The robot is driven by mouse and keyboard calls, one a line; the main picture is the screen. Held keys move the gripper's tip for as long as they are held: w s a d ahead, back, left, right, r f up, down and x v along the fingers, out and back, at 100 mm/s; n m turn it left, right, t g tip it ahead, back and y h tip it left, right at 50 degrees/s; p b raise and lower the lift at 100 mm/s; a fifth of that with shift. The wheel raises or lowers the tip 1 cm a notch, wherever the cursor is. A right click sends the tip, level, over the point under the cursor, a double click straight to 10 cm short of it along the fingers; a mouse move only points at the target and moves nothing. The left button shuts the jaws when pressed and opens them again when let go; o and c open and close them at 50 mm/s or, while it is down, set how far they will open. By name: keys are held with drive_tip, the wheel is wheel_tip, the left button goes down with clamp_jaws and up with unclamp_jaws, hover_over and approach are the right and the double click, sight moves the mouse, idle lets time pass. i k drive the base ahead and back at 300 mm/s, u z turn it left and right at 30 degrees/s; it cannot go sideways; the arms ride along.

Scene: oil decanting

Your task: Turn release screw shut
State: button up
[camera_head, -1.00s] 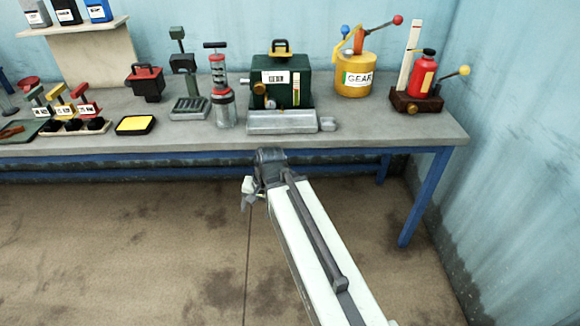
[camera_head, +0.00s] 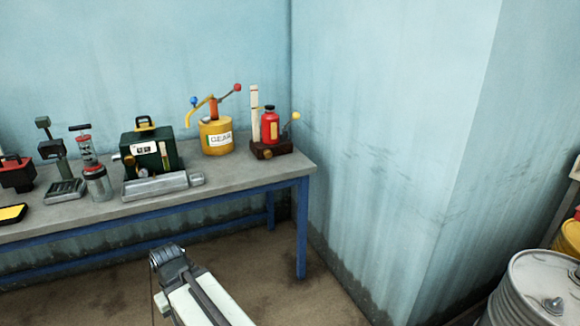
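A red bottle-shaped jack (camera_head: 270,126) stands on a dark brown base (camera_head: 285,147) at the right end of the workbench. A lever with a yellow ball points up and right from it. A small brass knob (camera_head: 267,154) shows low on the front of the base; it looks like a release screw, but how far it is turned cannot be told. My gripper (camera_head: 158,298) is low in front of the bench, left of and well apart from the jack. My arm's end partly hides it, and its fingers are too unclear to tell open from shut.
The grey workbench (camera_head: 225,186) has blue legs. A yellow can marked GEAR (camera_head: 216,137) stands left of the jack, then a green box (camera_head: 167,146) and a grey metal block (camera_head: 155,187). A wall closes the right side. A grey drum (camera_head: 530,285) stands lower right.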

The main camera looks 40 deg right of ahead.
sight(267, 153)
drive_tip(key=z, duration=0.05)
drive_tip(key=k, duration=0.35)
drive_tip(key=u, duration=0.6)
drive_tip(key=i, duration=1.45)
drive_tip(key=z, duration=0.55)
